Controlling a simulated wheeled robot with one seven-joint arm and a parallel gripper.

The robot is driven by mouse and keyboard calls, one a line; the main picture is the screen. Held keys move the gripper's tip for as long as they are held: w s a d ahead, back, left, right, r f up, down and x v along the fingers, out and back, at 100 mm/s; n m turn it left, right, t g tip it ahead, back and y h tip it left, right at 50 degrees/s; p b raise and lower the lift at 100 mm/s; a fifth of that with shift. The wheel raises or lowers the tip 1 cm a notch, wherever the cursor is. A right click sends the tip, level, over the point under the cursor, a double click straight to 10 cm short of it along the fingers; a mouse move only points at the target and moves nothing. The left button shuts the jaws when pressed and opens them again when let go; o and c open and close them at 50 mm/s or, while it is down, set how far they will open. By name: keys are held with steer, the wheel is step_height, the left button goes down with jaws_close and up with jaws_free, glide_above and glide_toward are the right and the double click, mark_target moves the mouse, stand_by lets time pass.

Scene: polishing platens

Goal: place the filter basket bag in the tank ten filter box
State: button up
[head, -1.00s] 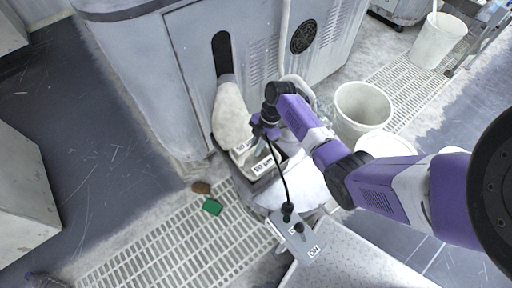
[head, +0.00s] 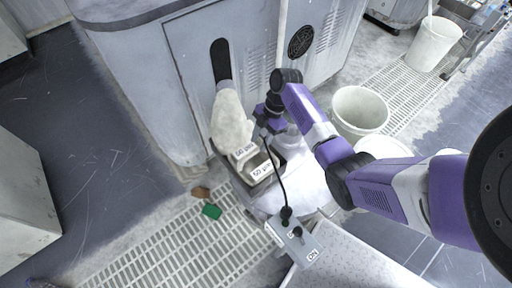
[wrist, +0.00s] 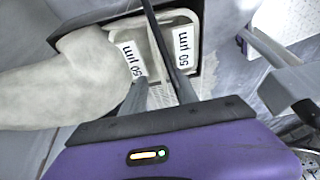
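A long off-white cloth bag (head: 231,122), which looks like the filter bag, slopes down from a dark slot in the machine; it also shows at left in the wrist view (wrist: 55,85). Its lower end meets an open box (head: 260,183) with a pale rim. Two "50 µm" labels show there, one by the bag's end (wrist: 131,60) and one on the right side (wrist: 183,46). My gripper (wrist: 161,92) is over the box's near edge, right of the bag. Its fingers are apart, with no object clearly held between them. No tank number is readable.
A black cable runs down to a grey switch box (head: 297,243) marked ON. A green block (head: 211,210) and a brown one (head: 200,191) lie by the floor grating (head: 165,245). The machine (head: 180,90) stands behind.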

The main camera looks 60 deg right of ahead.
steer(key=shift+p+v, duration=0.3)
steer(key=shift+v, duration=2.45)
